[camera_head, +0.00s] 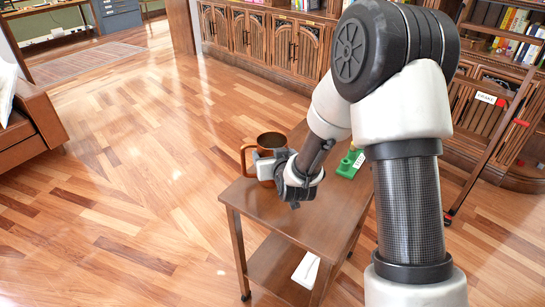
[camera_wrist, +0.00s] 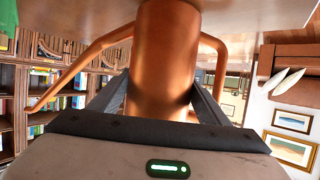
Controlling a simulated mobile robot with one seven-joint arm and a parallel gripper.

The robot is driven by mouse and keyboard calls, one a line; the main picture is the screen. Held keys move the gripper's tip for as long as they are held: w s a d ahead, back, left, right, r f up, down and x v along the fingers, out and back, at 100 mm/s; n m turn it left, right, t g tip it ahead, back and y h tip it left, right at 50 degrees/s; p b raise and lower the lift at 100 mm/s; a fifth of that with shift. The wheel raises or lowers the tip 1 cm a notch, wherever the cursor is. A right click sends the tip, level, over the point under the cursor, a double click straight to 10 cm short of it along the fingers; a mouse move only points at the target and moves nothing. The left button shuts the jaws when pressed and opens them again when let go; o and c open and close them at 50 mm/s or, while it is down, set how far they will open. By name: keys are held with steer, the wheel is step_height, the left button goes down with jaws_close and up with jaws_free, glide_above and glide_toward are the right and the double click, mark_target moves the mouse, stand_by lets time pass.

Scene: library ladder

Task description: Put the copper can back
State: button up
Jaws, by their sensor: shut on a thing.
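The copper can (camera_head: 271,141) is a shiny brown-orange vessel, upright at the back left corner of a small wooden cart (camera_head: 285,208). Its loop handle sticks out to the left. My gripper (camera_head: 266,165) reaches in from the right and is shut on the can's body. In the wrist view, the can (camera_wrist: 162,60) stands between the two dark fingers, with curved copper parts on both sides. The cart top shows along the upper edge there. I cannot tell whether the can's base touches the cart.
A green object (camera_head: 350,164) with a white label sits on the cart behind my arm. A white item (camera_head: 306,270) lies on the lower shelf. A ladder (camera_head: 490,145) leans at the bookcases on the right. A brown sofa (camera_head: 30,130) is left. Open wood floor (camera_head: 130,180) lies between.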

steer(key=shift+w+f, duration=0.1)
stand_by(0.3)
steer(key=o, duration=1.2)
